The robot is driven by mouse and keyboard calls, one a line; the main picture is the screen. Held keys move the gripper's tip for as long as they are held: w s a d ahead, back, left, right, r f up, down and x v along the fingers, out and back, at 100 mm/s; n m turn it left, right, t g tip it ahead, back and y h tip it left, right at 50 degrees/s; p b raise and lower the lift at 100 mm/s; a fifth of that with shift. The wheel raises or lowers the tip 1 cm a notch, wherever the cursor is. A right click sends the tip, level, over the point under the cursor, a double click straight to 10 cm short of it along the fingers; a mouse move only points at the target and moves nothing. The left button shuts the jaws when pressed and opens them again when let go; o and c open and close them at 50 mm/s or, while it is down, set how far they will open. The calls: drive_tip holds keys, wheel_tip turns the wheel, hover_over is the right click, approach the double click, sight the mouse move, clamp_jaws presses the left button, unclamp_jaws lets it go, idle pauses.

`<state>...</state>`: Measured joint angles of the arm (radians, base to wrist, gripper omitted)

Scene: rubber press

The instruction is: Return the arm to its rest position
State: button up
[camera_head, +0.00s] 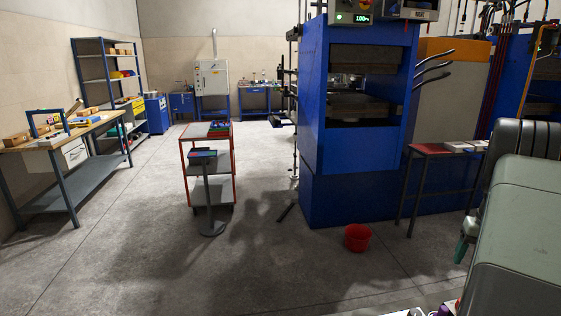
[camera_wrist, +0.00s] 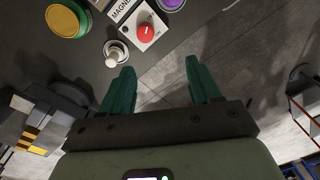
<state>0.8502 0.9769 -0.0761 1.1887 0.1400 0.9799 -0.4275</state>
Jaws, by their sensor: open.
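My gripper (camera_wrist: 160,82) shows in the wrist view with its two green fingers spread apart and nothing between them. Its fingertips are beside a dark surface that carries several items, and I cannot tell how high it is above them. In the head view my grey-green arm fills the right edge, and a green finger of my gripper (camera_head: 463,248) shows low beside it. The rest of the gripper is hidden there.
In the wrist view a box with a red knob (camera_wrist: 146,29), a white plunger-like part (camera_wrist: 115,53) and a green-yellow round container (camera_wrist: 66,20) are near the fingers. The blue press (camera_head: 365,150), red bucket (camera_head: 357,238) and red cart (camera_head: 184,165) stand ahead.

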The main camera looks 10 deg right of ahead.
drive_tip(key=w+a+r+n+t+h, duration=0.1)
drive_tip(key=w+a+r+n+t, duration=0.15)
drive_tip(key=a+r, duration=2.3)
drive_tip(key=s+a+r+n+t, duration=0.2)
drive_tip(key=s+a+n, duration=0.2)
drive_tip(key=s+a, duration=1.7)
drive_tip(key=shift+s+a+t+y, duration=0.3)
drive_tip(key=shift+s+a+t, duration=0.05)
drive_tip(key=shift+s+a, duration=0.1)
